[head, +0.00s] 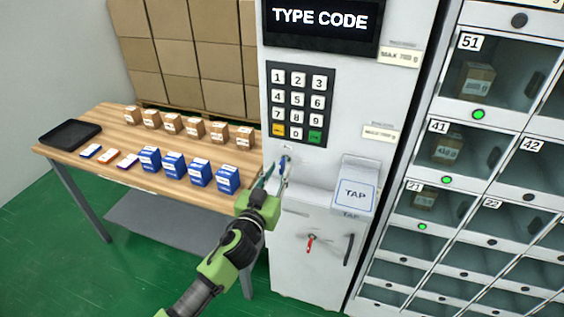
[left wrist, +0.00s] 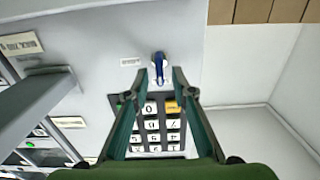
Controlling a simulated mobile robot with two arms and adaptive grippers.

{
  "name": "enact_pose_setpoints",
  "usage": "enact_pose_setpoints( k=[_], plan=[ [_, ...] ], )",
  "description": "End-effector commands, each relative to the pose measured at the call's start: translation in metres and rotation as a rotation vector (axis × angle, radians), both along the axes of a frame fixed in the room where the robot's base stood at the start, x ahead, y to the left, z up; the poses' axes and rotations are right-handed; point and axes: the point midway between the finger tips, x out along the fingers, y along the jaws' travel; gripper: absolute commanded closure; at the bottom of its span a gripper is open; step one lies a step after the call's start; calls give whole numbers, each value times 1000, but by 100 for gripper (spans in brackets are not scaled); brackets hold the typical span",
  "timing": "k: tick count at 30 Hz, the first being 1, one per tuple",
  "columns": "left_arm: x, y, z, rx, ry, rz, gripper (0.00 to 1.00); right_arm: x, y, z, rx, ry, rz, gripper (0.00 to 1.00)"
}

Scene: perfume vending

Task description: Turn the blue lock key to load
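The blue lock key (head: 285,161) sits in the front of the white vending cabinet, below the keypad. It also shows in the left wrist view (left wrist: 158,62), with its blue grip lengthwise in the picture. My left gripper (head: 278,171) is in front of it, pointed at the cabinet. In the left wrist view its two fingers (left wrist: 159,76) are apart, one on each side of the key's line. The key shows at or just beyond the fingertips; I cannot tell whether they touch it. My right gripper is not in view.
A red key (head: 310,243) and a dark handle (head: 348,249) are lower on the cabinet. The TAP reader (head: 355,194) juts out to the right. The keypad (head: 298,105) is above. A wooden table (head: 120,135) with small boxes stands left; lockers (head: 455,155) stand right.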

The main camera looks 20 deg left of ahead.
Motion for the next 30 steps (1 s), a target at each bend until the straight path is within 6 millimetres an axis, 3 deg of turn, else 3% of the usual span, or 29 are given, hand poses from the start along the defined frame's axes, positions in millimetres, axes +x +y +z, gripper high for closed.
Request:
enact_pose_setpoints(
  k=[8,19,20,22,23,30],
  plan=[
    [30,-2,1,-1,0,0,76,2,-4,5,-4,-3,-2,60],
    [34,-2,0,-1,0,-1,76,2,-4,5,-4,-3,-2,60],
    [34,-2,0,-1,0,-1,79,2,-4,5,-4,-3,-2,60],
    [34,-2,0,-1,1,0,97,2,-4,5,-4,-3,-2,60],
    [34,-2,0,-1,1,0,100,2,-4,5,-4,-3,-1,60],
    [34,-2,0,2,1,0,100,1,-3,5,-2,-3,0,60]
  ],
)
